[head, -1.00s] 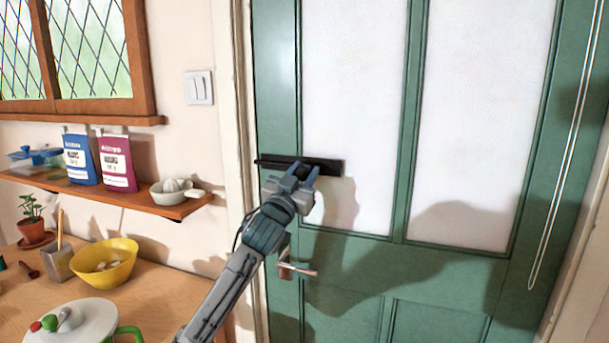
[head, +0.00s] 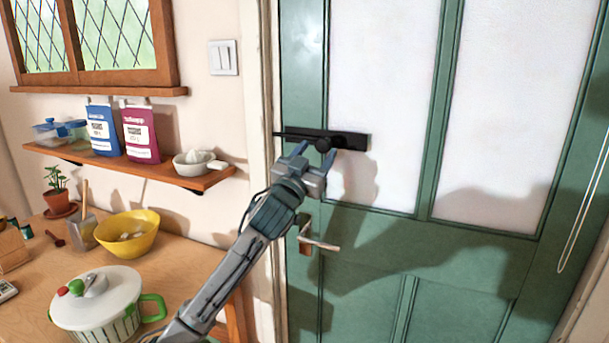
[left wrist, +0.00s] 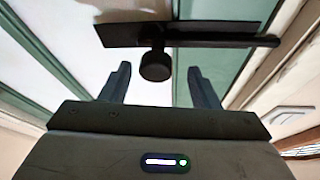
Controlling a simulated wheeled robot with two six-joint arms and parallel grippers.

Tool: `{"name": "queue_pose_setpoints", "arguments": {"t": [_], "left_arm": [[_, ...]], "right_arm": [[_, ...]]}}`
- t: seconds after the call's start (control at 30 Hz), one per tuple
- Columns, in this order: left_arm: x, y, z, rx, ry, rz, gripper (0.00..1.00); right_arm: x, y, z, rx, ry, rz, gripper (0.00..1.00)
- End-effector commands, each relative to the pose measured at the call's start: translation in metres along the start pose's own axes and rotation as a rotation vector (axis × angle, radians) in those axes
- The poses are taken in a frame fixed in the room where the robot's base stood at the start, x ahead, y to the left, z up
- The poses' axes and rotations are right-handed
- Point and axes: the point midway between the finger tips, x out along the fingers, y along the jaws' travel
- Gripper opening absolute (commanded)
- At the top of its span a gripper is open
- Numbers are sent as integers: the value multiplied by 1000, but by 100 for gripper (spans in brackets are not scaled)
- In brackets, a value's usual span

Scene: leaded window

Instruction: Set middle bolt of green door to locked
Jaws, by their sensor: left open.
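The green door (head: 390,242) with pale panes fills the right of the head view. Its black bolt (head: 352,141) lies level near the door's left edge, its thin rod reaching left to the frame edge. The round knob (head: 323,145) stands out from it. My left gripper (head: 317,156) is open and empty just below the knob. In the left wrist view, the knob (left wrist: 155,66) appears between the open fingertips (left wrist: 158,80), and the bolt plate (left wrist: 130,34) lies beyond; contact cannot be told. My right gripper is out of view.
A door handle (head: 318,245) sits below the bolt, close to my left arm. A wooden shelf (head: 190,180) with packets and a citrus squeezer (head: 195,163) is at left. Below it, a counter (head: 60,258) holds a yellow bowl (head: 125,240) and a lidded pot (head: 95,312).

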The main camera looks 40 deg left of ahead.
Motion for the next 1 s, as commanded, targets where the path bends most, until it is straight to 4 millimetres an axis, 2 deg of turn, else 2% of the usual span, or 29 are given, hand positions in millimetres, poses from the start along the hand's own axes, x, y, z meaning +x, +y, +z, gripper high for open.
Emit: {"name": "queue_pose_setpoints", "arguments": {"t": [0.03, 0.2, 0.4, 0.6, 1.0], "left_arm": [[-15, 0, 7, 8, 0, 2, 56], [-48, 0, 6, 7, 0, 1, 56], [-69, -2, 3, 4, -1, -1, 56], [-75, -2, 1, 2, -1, -2, 56], [-75, -2, 1, 1, -1, -2, 56]], "right_arm": [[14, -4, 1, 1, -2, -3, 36], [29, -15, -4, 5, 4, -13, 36], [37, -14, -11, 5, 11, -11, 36], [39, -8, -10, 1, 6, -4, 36], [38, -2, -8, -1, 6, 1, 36]]}}
